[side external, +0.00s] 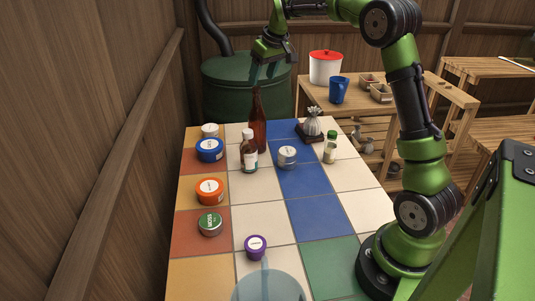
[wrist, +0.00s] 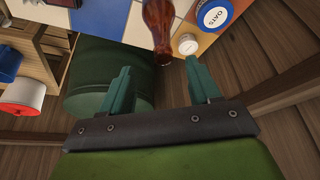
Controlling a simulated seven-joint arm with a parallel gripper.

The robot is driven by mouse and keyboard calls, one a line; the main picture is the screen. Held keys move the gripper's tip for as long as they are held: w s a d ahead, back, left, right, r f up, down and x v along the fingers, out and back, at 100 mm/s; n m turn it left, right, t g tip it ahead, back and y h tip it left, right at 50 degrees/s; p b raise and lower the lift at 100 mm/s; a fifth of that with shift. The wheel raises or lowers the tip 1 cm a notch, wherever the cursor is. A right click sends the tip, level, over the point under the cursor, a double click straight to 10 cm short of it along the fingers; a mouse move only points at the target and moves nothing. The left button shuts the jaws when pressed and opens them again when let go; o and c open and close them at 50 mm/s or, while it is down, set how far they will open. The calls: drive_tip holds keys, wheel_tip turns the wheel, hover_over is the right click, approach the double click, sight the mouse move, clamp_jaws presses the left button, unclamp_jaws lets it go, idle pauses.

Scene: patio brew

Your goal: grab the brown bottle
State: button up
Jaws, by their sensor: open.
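A tall brown glass bottle (side external: 258,125) stands upright at the back of the tiled table. Its lower part is partly hidden by a shorter brown bottle (side external: 249,160) with a white cap and pale label. My gripper (side external: 266,64) is above the tall bottle's top in the side view, pointing down. In the wrist view my gripper (wrist: 159,66) is open and empty, its two teal fingers spread apart. The tall bottle (wrist: 158,25) appears there at the top edge, its mouth end just beyond the fingertips and between their lines. No contact is visible.
Blue-lidded (side external: 210,144), orange-lidded (side external: 210,185) and green-lidded (side external: 210,222) jars line the left side. A large green barrel (side external: 225,80) is behind the table.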

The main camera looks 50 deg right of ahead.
sight(255, 92)
drive_tip(key=x, duration=0.7)
drive_tip(key=shift+w+a+f, duration=0.15)
drive_tip(key=shift+w+f, duration=0.15)
drive_tip(key=shift+w, duration=0.05)
clamp_jaws()
drive_tip(key=shift+r, duration=0.1)
